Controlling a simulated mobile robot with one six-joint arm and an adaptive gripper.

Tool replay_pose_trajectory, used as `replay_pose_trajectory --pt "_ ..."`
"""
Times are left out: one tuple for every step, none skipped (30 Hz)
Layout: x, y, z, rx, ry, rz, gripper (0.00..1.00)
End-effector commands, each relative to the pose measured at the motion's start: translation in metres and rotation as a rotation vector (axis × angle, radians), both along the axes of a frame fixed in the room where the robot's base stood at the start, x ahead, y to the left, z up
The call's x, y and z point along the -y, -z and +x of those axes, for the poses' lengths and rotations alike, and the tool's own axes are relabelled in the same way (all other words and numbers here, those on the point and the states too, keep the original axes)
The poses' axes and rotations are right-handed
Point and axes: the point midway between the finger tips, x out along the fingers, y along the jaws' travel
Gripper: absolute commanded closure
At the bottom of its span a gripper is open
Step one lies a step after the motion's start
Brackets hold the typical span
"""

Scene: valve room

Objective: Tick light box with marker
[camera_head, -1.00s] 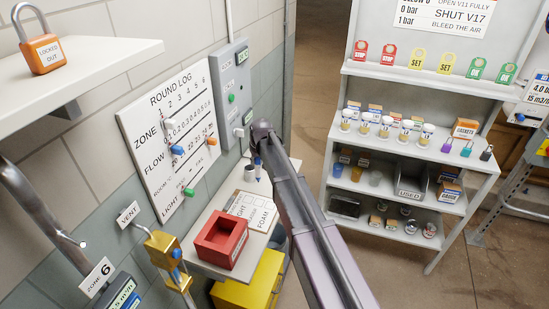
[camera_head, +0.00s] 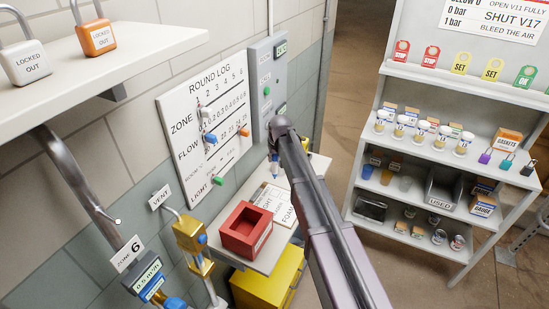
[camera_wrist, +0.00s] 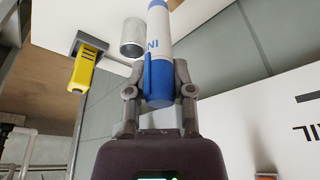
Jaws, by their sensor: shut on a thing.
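My gripper (camera_wrist: 158,75) is shut on a white marker (camera_wrist: 158,27) with a blue cap-like end and clip. In the head view the marker (camera_head: 274,167) hangs below the dark end of my arm, over the far part of the small shelf. A white card (camera_head: 277,205) with the printed words LIGHT and FOAM lies on that shelf, below the marker in the picture. The arm hides part of the card. The light box is too small to make out. I cannot tell whether the marker's tip touches the card.
A red open box (camera_head: 246,230) sits beside the card. The wall board ROUND LOG (camera_head: 205,125) and a grey switch box (camera_head: 267,85) are close behind. A grey cylinder (camera_wrist: 132,37) stands near the marker. A yellow cabinet (camera_head: 268,282) is below the shelf.

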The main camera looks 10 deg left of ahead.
Motion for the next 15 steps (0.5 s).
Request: replay_pose_trajectory --pt "0.0 0.004 0.0 0.0 0.0 0.0 0.96" --pt "0.0 0.005 0.0 0.0 0.0 0.0 0.96" --pt "0.0 0.008 0.0 0.0 0.0 0.0 0.96" --pt "0.0 0.009 0.0 0.0 0.0 0.0 0.96" --pt "0.0 0.011 0.0 0.0 0.0 0.0 0.96" --pt "0.0 0.014 0.0 0.0 0.0 0.0 0.96" --pt "0.0 0.016 0.0 0.0 0.0 0.0 0.96" --pt "0.0 0.018 0.0 0.0 0.0 0.0 0.96" --pt "0.0 0.021 0.0 0.0 0.0 0.0 0.96" --pt "0.0 0.023 0.0 0.0 0.0 0.0 0.96" --pt "0.0 0.025 0.0 0.0 0.0 0.0 0.96" --pt "0.0 0.028 0.0 0.0 0.0 0.0 0.96" --pt "0.0 0.03 0.0 0.0 0.0 0.0 0.96" --pt "0.0 0.032 0.0 0.0 0.0 0.0 0.96" --pt "0.0 0.035 0.0 0.0 0.0 0.0 0.96"
